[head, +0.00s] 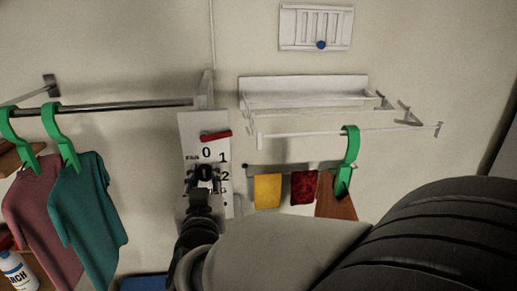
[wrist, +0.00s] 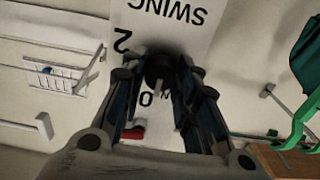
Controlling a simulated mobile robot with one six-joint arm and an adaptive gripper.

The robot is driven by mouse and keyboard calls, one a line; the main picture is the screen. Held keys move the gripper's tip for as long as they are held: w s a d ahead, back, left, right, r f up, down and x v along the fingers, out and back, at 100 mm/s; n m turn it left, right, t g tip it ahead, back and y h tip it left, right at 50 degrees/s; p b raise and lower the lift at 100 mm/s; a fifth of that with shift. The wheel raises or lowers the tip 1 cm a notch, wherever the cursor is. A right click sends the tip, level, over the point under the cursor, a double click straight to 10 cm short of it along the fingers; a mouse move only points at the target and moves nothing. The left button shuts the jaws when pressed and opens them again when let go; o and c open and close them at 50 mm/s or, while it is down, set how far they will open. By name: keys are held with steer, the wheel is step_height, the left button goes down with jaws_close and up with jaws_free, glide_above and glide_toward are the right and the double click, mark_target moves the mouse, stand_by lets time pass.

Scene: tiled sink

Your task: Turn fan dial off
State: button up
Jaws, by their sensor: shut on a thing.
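The fan panel (head: 190,128) is a white upright plate on the wall with the marks 0, 1 and 2 and further lettering that is partly hidden. The fan dial (head: 206,171) is a dark round knob below the 0. My gripper (head: 203,185) reaches up to it from below and hides part of it. In the wrist view the dial (wrist: 158,70) sits between the two fingers of my gripper (wrist: 160,82), which are shut on it. That view shows the panel upside down, with SWING, 2 and 0 around the dial. The dial's pointer direction cannot be made out.
A red bar (head: 216,135) sits on the panel above the 0. A white wall rack (head: 305,100) is to the right, over a rail with yellow and red cloths (head: 268,190). Clothes on green hangers (head: 62,140) hang at left.

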steer(key=shift+r, duration=0.1)
stand_by(0.3)
steer(key=o, duration=1.1)
steer(key=v, duration=1.2)
